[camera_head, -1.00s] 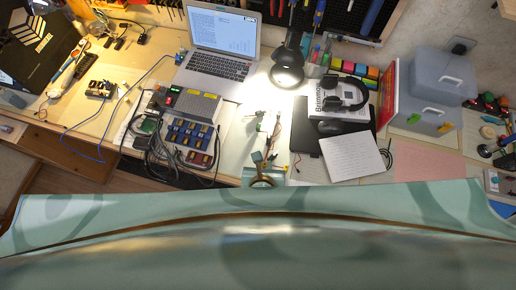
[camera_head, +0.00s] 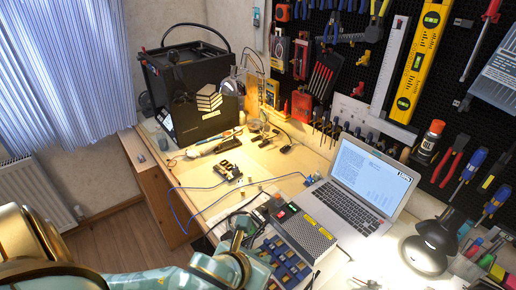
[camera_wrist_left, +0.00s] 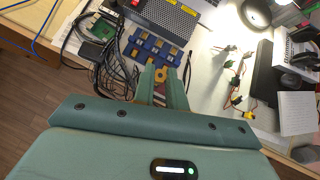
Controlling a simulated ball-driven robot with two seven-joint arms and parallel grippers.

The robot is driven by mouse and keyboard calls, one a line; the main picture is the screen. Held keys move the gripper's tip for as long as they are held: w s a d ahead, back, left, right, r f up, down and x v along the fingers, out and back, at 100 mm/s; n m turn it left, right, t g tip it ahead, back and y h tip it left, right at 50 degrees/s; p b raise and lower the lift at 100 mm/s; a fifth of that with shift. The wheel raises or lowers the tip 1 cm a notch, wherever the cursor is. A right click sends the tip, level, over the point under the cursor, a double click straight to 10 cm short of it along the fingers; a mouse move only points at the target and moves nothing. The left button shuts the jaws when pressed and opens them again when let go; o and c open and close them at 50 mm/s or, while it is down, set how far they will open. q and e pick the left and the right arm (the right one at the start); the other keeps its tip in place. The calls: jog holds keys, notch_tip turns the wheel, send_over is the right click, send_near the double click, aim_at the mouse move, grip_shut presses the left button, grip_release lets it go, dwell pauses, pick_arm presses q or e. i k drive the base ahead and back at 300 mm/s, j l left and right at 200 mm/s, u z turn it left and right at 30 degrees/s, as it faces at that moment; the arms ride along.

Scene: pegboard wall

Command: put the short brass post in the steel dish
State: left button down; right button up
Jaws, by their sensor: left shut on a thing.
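My left gripper (camera_head: 241,232) reaches up from the bottom of the head view, over the front of the bench beside the bins of blue parts. In the left wrist view its two green fingers (camera_wrist_left: 162,83) are shut on a small brass-coloured piece, the short brass post (camera_wrist_left: 161,74). Only the post's end shows between the fingertips; the rest is hidden by them. The fingertips appear over the blue parts and dark cables. I cannot make out the steel dish in either current view. My right gripper is not in view.
A laptop (camera_head: 358,189) stands right of a grey power unit (camera_head: 306,234). Blue-topped parts (camera_head: 283,258) and loose cables crowd the bench below it. A black printer-like box (camera_head: 195,85) stands at the back left. A lamp (camera_head: 430,246) is at the right. Bare wood (camera_head: 262,162) shows mid-bench.

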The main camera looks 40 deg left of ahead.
aim_at(260, 126)
jog(key=i+j+z, duration=0.2)
jog(key=j+z, duration=0.15)
jog(key=j, duration=1.3)
jog(key=j+z, duration=0.3)
jog(key=j, duration=1.35)
